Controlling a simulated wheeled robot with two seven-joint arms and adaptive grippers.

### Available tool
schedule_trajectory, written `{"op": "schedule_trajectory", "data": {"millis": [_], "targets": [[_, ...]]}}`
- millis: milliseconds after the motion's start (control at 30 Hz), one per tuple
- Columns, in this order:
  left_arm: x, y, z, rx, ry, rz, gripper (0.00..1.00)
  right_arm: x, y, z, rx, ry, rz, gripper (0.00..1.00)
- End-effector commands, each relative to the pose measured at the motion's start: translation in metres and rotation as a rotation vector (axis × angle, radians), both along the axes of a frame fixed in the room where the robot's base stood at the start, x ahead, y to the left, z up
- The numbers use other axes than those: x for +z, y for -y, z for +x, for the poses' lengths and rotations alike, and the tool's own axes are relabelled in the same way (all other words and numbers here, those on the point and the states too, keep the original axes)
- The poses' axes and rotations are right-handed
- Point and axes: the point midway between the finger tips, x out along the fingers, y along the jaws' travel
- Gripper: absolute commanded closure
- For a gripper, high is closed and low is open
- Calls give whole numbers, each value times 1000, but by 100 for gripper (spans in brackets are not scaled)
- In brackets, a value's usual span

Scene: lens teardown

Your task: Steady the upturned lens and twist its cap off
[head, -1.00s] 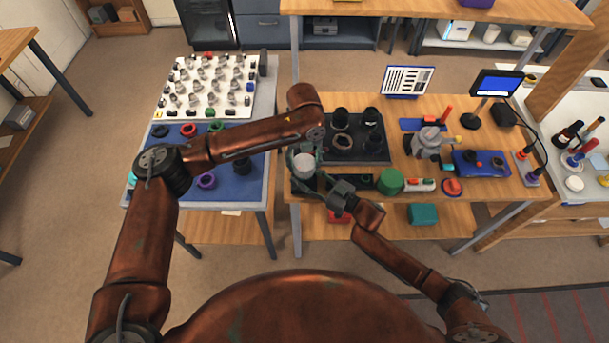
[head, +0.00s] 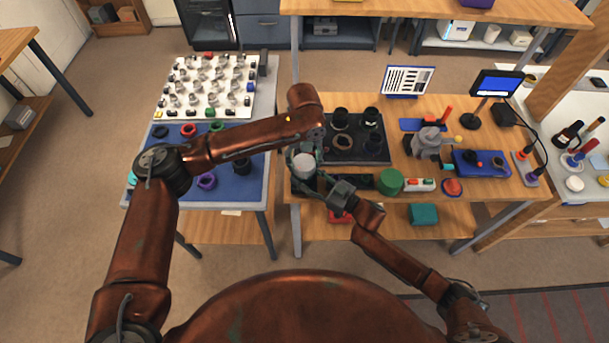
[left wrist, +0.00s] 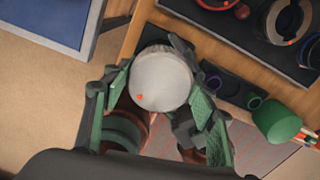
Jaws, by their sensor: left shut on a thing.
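The pale grey round cap (head: 304,166) shows at the front left of the wooden bench. In the left wrist view the cap (left wrist: 162,80) faces the camera and has a small orange-red mark on its face. My left gripper (head: 304,158) is over it, with green fingers on both sides, shut on the cap. My right gripper (head: 322,184) reaches in low from the right, close beside the lens. Its fingertips are hidden, so its grip cannot be made out.
A dark tray (head: 372,153) with several lens parts lies just behind. A green cylinder (head: 390,181) stands to the right. A blue mat (head: 225,194) with rings and a white board (head: 188,74) of small parts lie on the left table. A gap separates the two tables.

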Motion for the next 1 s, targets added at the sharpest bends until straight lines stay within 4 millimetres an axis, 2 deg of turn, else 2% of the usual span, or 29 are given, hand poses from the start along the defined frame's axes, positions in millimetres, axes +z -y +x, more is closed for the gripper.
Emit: {"op": "schedule_trajectory", "data": {"millis": [300, 600, 833, 1000], "targets": [[0, 0, 0, 216, -1, 0, 70, 0, 1, 0, -1, -1, -1, 96], [0, 0, 0, 238, -1, 1, 70, 0, 1, 0, -1, -1, -1, 96], [0, 0, 0, 429, -1, 1, 70, 0, 1, 0, -1, -1, -1, 96], [0, 0, 0, 457, -1, 1, 70, 0, 1, 0, -1, -1, -1, 96]]}}
